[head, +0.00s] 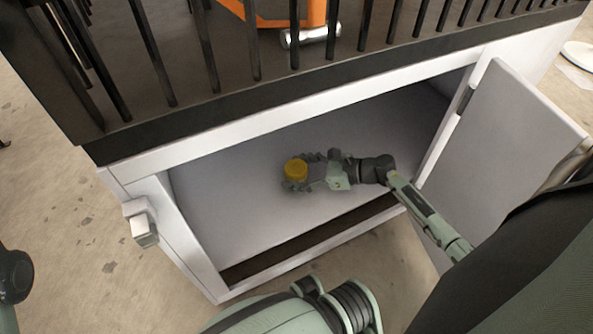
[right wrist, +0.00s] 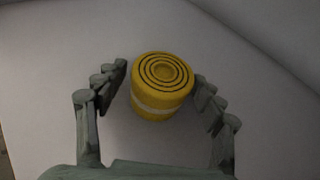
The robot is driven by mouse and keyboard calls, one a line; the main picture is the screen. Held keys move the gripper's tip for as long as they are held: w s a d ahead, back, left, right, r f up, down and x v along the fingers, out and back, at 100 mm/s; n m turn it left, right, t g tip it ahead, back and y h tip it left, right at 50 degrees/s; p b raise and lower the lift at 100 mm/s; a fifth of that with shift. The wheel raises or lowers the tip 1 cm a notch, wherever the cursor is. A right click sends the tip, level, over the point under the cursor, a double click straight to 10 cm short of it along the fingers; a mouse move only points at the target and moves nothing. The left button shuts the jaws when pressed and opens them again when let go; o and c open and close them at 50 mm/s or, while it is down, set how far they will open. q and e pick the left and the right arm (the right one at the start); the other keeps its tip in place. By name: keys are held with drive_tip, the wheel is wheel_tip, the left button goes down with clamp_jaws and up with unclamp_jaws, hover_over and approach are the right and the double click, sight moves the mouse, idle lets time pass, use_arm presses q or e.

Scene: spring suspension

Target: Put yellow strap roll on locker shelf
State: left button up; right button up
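The yellow strap roll (head: 296,170) stands upright inside the white locker, at the middle of its grey shelf (head: 230,205). In the right wrist view the roll (right wrist: 161,85) shows a ringed top and a pale band around its side. My right gripper (head: 304,172) reaches in from the right through the open front. Its fingers (right wrist: 161,78) are spread on both sides of the roll, with a narrow gap at the left finger and the right finger very close to it. Contact on the right is unclear.
The locker's door (head: 500,150) stands open on the right, close to my right arm. A white latch block (head: 141,223) sticks out at the left of the opening. Dark bars (head: 205,50) rise above the locker. The shelf around the roll is clear.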

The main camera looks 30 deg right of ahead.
drive_tip(key=shift+r, duration=0.1)
drive_tip(key=shift+s+d+r, duration=0.15)
drive_tip(key=p+v, duration=0.1)
drive_tip(key=v, duration=0.6)
drive_tip(key=shift+r+p, duration=0.15)
drive_tip(key=shift+p, duration=0.15)
